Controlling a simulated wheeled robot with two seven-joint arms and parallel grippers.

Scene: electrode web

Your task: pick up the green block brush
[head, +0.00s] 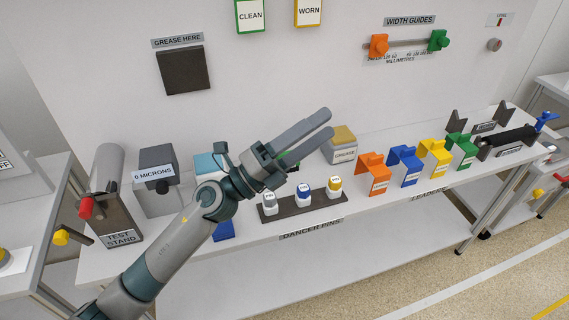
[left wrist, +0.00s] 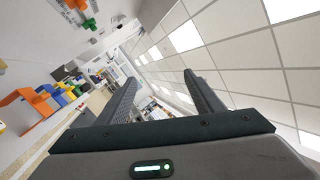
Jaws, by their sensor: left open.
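My left gripper (head: 328,125) is open and empty, raised over the middle of the bench, left of that row. Its fingers hide part of the bench behind them. In the left wrist view the two fingers (left wrist: 160,77) are apart, facing the ceiling and far room. My right gripper is not in view.
Below the gripper is a dark rack (head: 310,207) with grey, blue and yellow capped pins. A yellow-topped block (head: 342,145) stands behind it. Left are a light-blue block (head: 207,164), a grey block (head: 157,180) and a test stand (head: 117,215). A dark roller (head: 507,138) lies right.

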